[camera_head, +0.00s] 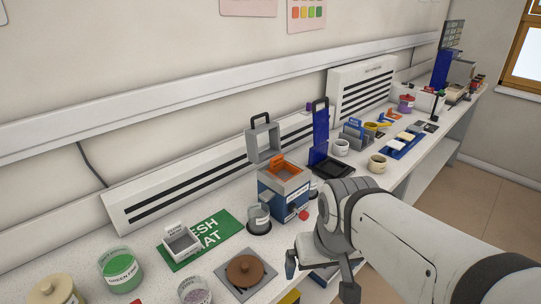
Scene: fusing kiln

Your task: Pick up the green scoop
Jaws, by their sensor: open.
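I cannot make out a green scoop anywhere in the head view. The green items that show are a clear jar of green material (121,270) at the lower left and a green mat (218,226) with white lettering. My gripper (319,280) is at the lower middle, near the bench's front edge, with its two dark fingers spread apart and pointing down. Nothing shows between them. My arm hides part of the bench behind and to the right of it.
A blue kiln-like box (284,204) with an orange top stands behind my gripper. A brown round lid (245,270) on a grey plate is to the left. Several cups and trays fill the bench towards the back right.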

